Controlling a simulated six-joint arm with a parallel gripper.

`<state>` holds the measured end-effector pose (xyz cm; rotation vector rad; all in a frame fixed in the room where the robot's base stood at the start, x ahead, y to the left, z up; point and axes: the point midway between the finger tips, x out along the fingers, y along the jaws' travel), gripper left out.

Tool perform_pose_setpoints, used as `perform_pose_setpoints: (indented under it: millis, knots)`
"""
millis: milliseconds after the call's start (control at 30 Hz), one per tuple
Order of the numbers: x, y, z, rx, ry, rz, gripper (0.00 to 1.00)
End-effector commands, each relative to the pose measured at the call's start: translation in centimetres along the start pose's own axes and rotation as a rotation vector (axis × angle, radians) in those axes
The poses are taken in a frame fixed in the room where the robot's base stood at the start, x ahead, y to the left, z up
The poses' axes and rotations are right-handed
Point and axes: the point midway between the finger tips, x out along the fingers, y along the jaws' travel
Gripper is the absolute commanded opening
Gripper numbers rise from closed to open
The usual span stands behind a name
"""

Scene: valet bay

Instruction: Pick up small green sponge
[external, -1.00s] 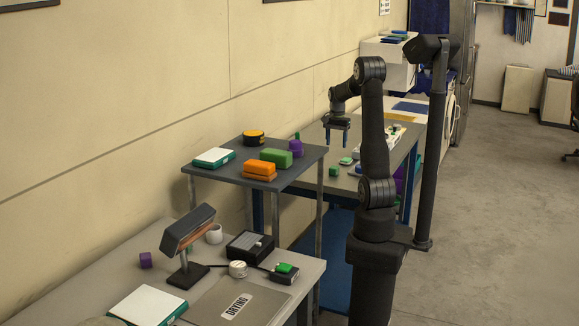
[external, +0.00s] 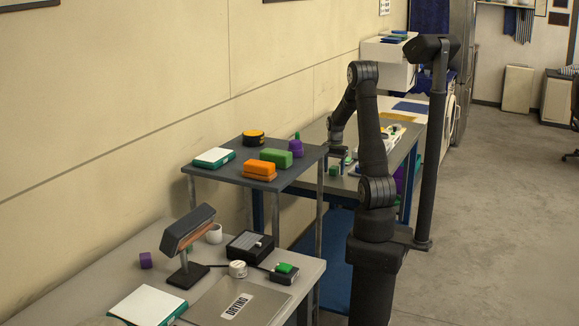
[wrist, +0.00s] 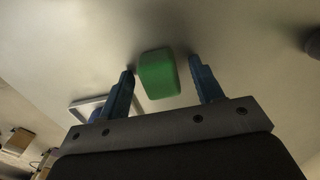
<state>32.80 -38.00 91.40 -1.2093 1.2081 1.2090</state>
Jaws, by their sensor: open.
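The small green sponge (wrist: 159,75) lies on the far grey table. In the wrist view it sits between and slightly beyond the blue fingertips of my gripper (wrist: 162,68), with a gap on each side. In the external view the sponge (external: 334,171) is a small green block near the table's front edge, with my gripper (external: 338,156) low over it. The gripper is open and empty. How far the fingertips are above the table is hard to tell.
A larger green block (external: 277,158), an orange block (external: 260,168) and a purple bottle (external: 297,148) stand on the dark raised shelf (external: 228,172) nearby. A pale tray-like item (wrist: 88,108) lies left of the gripper in the wrist view. The table around the sponge is mostly clear.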

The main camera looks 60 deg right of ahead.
Motion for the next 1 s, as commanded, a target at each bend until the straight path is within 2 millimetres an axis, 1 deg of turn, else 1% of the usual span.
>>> perform_pose_setpoints:
  millis: [167, 300, 367, 400, 667, 767, 867, 967, 1000]
  knots:
    - [0.0, 0.0, 0.0, 0.0, 0.0, 0.0, 0.6]
    - [0.0, 0.0, 0.0, 0.0, 0.0, 0.0, 0.33]
    - [0.0, 0.0, 0.0, 0.0, 0.0, 0.0, 0.21]
    - [0.0, 0.0, 0.0, 0.0, 0.0, 0.0, 0.13]
    - [-0.1, 0.0, 0.0, 0.0, 0.0, 0.0, 0.12]
    - [-0.4, 0.0, 0.0, 0.0, 0.002, -0.001, 0.12]
    - [-1.1, 0.0, -0.1, 0.0, 0.002, -0.001, 0.12]
    - [-2.5, -0.1, -0.1, 0.0, 0.004, -0.003, 0.12]
    - [-3.3, -0.1, -0.1, 0.0, 0.004, -0.003, 0.12]
